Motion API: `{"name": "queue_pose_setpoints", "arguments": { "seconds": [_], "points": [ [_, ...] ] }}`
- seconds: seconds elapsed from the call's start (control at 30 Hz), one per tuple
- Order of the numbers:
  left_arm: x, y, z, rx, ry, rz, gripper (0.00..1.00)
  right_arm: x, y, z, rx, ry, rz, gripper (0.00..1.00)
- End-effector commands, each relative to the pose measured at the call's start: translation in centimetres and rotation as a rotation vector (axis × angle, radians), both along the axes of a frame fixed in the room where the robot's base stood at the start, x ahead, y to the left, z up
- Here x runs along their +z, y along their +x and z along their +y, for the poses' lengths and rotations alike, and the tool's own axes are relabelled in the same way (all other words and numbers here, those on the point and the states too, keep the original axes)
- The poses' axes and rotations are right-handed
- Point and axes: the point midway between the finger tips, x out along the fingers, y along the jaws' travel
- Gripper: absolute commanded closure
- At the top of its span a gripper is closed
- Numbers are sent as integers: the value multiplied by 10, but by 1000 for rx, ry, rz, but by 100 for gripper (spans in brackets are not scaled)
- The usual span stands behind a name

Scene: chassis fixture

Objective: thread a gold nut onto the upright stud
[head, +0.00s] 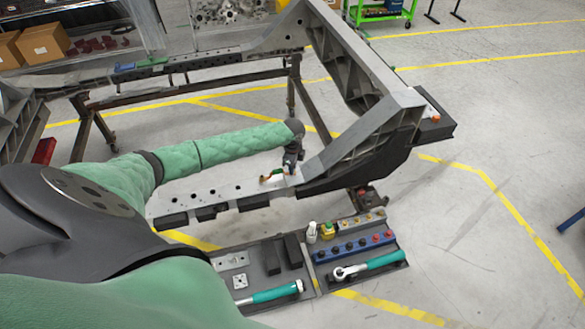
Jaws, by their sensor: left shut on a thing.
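My left gripper (291,169) is at the end of the green-sleeved arm. It points down over the near flat rail of the grey chassis frame (225,191), close to where the rail meets the slanted beam. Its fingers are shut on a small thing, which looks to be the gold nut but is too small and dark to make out. The upright stud cannot be told apart; the gripper may hide it. My right gripper is not in view.
A tool tray (312,284) in front of the frame holds a green-handled ratchet (370,264), another green-handled tool (270,295), black blocks, a blue socket rack (352,247) and small gold pieces (370,217). The slanted beam (365,130) rises right of the gripper. Open floor lies further right.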

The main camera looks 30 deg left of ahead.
Motion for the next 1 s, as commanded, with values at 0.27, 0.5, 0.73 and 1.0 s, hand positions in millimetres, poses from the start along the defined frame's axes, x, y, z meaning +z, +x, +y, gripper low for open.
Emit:
{"name": "queue_pose_setpoints", "arguments": {
  "seconds": [0.27,0.5,0.73,1.0],
  "points": [
    [-5,-3,-3,-89,-2,7,100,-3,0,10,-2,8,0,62],
    [-5,-3,-2,-87,-2,7,60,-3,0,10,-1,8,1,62],
    [-3,-1,-1,-85,-1,3,58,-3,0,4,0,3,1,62],
    [14,0,-1,-84,0,0,58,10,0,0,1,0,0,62]
  ]
}}
